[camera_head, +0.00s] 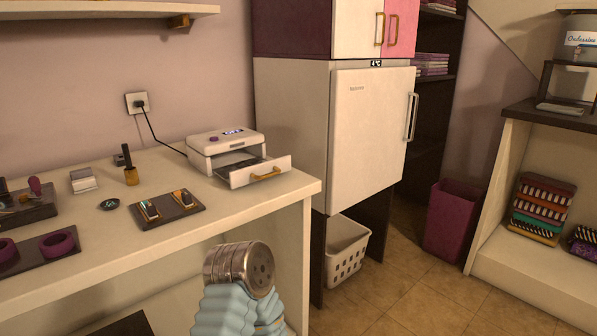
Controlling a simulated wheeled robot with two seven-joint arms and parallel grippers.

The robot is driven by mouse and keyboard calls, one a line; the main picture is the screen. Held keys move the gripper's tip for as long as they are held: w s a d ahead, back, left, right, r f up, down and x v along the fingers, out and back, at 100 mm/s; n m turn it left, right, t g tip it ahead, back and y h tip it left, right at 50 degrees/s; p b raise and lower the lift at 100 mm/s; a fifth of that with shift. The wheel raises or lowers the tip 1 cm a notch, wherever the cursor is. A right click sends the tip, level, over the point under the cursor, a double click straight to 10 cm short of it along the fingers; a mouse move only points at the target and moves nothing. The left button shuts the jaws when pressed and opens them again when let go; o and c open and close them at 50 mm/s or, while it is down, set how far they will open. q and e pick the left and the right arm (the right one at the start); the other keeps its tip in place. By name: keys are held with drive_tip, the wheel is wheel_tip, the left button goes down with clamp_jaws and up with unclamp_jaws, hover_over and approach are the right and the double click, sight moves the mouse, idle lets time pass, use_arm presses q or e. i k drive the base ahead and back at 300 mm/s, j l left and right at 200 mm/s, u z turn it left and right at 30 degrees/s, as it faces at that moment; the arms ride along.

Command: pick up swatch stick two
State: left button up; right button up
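I cannot tell for certain which object is swatch stick two. No gripper fingers show in the head view. A metal cap on a light blue ribbed sleeve rises at the bottom centre, in front of the counter.
A white fridge (372,130) stands to the right.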

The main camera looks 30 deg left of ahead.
sight(148, 208)
drive_tip(key=u, duration=1.85)
